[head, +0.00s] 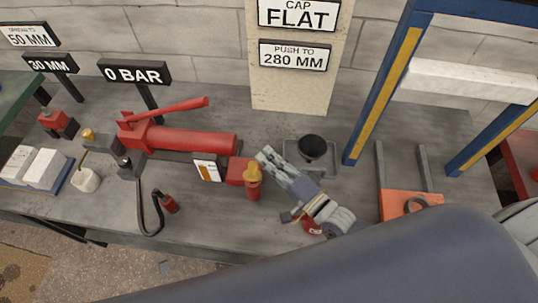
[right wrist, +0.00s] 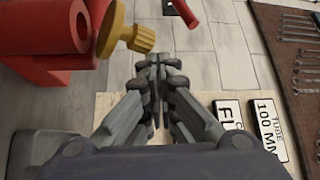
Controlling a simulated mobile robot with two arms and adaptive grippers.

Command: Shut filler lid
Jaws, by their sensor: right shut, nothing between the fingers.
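A red hand pump (head: 190,140) with a long red cylinder and a raised red handle lies on the grey bench. At its right end is a red block with a yellow fitting (head: 253,174), which may be the filler lid; I cannot tell its hinge. The yellow fitting also shows in the right wrist view (right wrist: 128,34), standing out from the red body. My right gripper (head: 266,157) is shut and empty just right of the yellow fitting, its fingertips apart from it. The fingertips show in the right wrist view (right wrist: 157,62). My left gripper is not in view.
A black bowl-like cup (head: 312,147) in a grey tray stands just right of the gripper. A blue and yellow press frame (head: 385,85) and an orange part (head: 405,203) are farther right. A gauge sign (head: 134,73) and a tall label board (head: 292,90) stand behind.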

